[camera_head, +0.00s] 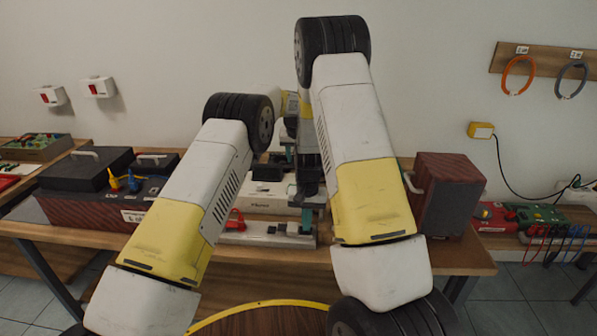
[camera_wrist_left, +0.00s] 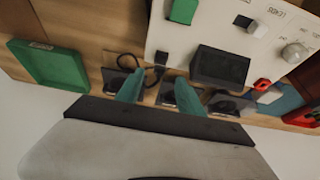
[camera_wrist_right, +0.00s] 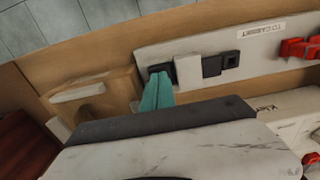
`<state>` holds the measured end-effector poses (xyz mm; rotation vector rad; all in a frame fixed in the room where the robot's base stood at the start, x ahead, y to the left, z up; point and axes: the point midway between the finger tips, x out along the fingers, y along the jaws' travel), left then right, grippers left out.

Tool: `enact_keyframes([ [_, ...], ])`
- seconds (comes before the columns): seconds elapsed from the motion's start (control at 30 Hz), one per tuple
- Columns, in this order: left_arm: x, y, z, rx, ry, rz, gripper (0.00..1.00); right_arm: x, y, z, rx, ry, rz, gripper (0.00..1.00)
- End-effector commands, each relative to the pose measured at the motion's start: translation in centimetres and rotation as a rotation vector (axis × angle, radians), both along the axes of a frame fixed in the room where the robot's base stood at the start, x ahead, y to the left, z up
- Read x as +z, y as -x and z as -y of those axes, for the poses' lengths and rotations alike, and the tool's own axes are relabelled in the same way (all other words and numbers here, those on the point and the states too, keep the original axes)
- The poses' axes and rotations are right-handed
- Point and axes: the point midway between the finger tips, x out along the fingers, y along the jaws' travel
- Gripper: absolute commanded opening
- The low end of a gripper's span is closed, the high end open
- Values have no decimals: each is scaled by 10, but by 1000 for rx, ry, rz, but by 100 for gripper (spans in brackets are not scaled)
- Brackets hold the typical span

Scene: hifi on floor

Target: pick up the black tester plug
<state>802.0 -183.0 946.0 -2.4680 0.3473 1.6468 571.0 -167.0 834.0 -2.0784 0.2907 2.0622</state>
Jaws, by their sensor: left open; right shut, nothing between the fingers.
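My right gripper (camera_head: 306,218) is low over the white strip at the front of the table. In the right wrist view its teal fingers (camera_wrist_right: 158,92) are together and empty, close to a black block (camera_wrist_right: 161,69) at the strip's end. Whether they touch it is unclear. Another black block (camera_wrist_right: 211,66) sits farther along. My left gripper (camera_wrist_left: 158,92) is open; in the left wrist view a black piece with a cable (camera_wrist_left: 127,62) lies by one finger, and another black piece (camera_wrist_left: 222,103) lies by the other. I cannot tell which black piece is the tester plug.
A white panel (camera_wrist_left: 230,35) with a knob and a green tray (camera_wrist_left: 50,62) are near the left gripper. In the head view, a dark red speaker (camera_head: 447,192) stands right and a dark case (camera_head: 85,168) left. My arms hide much of the table's middle.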

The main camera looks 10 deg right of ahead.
Motion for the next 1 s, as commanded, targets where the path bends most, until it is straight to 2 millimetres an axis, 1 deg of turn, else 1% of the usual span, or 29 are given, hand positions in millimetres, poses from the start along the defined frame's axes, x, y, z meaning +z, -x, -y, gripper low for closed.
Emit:
enact_keyframes([
  [0.03,0,0,0,0,0,0,45,-7,7,0,0,1,-17,0],
  [0.17,-8,-3,1,0,-1,-1,45,-7,7,0,0,1,-17,0],
  [0.3,-29,-11,4,0,-1,-2,45,-7,7,0,0,1,-18,0],
  [0.47,-45,-18,6,0,0,0,45,-7,7,0,0,1,-17,0],
  [0.87,-47,-19,7,-1,0,0,45,-7,7,0,0,1,-17,0],
  [0.93,-47,-19,7,-1,0,0,35,-7,7,0,0,1,-17,0],
  [1.0,-47,-19,7,-1,0,0,21,-7,7,0,0,1,-17,0],
])
